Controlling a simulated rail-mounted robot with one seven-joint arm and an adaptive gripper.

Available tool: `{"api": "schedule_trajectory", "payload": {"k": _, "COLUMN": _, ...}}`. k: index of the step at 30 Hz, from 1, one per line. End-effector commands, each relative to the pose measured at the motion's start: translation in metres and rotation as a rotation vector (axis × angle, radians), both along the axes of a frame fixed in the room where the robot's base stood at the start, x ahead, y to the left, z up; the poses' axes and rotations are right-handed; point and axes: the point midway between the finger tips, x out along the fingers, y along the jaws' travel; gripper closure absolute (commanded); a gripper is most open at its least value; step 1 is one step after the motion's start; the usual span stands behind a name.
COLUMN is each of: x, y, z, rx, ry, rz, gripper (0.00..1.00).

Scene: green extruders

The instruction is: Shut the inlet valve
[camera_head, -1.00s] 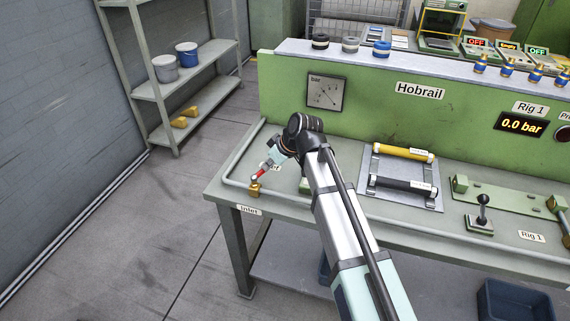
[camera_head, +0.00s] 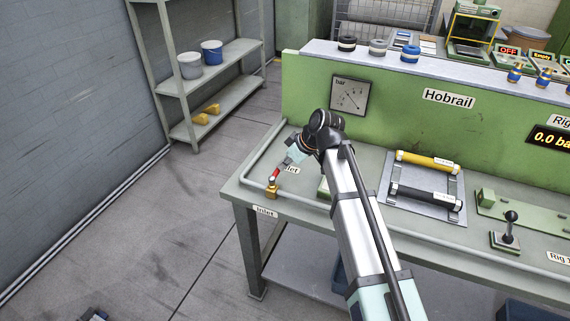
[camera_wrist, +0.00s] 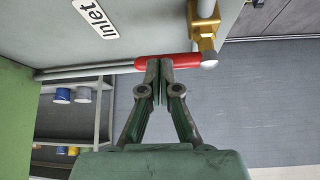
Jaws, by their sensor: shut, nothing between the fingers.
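The inlet valve (camera_head: 271,191) is a brass body on the grey pipe at the bench's front left corner, with a red lever handle (camera_head: 275,174). In the head view my arm partly hides the gripper (camera_head: 284,164).
The bench (camera_head: 240,187) carries an Inlet label (camera_head: 265,212) on its front edge. A pressure gauge (camera_head: 350,95) is on the green panel behind. A plate with yellow and black cylinders (camera_head: 400,203) lies right of my arm. Floor on the left is clear near a shelf (camera_head: 225,90).

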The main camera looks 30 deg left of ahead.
Motion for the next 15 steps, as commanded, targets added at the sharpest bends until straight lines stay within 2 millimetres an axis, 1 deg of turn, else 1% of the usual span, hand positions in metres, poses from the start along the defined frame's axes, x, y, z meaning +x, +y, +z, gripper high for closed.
{"api": "schedule_trajectory", "payload": {"k": 7, "x": -0.002, "y": -0.002, "z": 0.000, "rx": 0.000, "ry": 0.000, "rz": 0.000, "gripper": 1.00}}
{"api": "schedule_trajectory", "payload": {"k": 15, "x": -0.009, "y": -0.011, "z": 0.000, "rx": 0.000, "ry": 0.001, "rz": -0.001, "gripper": 1.00}}
